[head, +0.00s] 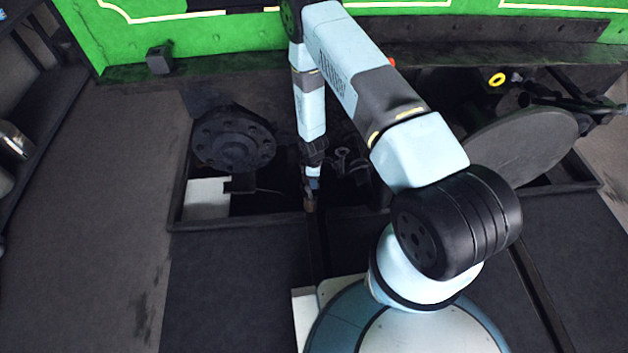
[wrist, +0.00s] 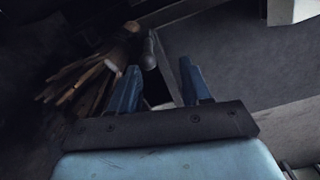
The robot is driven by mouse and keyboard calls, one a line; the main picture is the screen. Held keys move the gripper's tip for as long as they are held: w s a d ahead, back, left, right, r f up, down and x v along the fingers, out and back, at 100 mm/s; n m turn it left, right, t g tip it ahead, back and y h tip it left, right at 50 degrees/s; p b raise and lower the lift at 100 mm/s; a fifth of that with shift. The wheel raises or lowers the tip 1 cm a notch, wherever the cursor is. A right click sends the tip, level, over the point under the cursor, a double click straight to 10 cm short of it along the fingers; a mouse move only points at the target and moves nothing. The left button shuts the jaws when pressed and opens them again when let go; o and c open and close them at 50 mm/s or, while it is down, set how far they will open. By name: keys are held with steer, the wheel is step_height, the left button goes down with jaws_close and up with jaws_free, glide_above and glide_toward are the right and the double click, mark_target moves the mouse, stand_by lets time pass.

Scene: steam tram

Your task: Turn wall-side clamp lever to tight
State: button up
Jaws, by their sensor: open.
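My gripper (head: 312,192) reaches down into the dark open pit in the floor in the head view. In the wrist view its two blue fingers (wrist: 160,70) are apart with nothing held between them. A small grey round-ended handle (wrist: 150,52) shows just beyond the left fingertip, near the gap between the fingers; it may be the clamp lever, but I cannot tell for sure. Its base and its setting are hidden in the dark. I cannot make out the clamp lever in the head view.
A bundle of wooden sticks (wrist: 90,75) lies left of the fingers. A dark bolted flange (head: 233,140) and a large grey disc (head: 522,147) stand at the pit. A green riveted wall (head: 180,35) closes the back. The floor at left (head: 90,220) is clear.

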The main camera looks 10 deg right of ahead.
step_height(320, 180, up, 6)
steer(key=shift+d, duration=0.3)
stand_by(0.6)
steer(key=shift+w+d, duration=0.1)
steer(key=shift+c, duration=0.2)
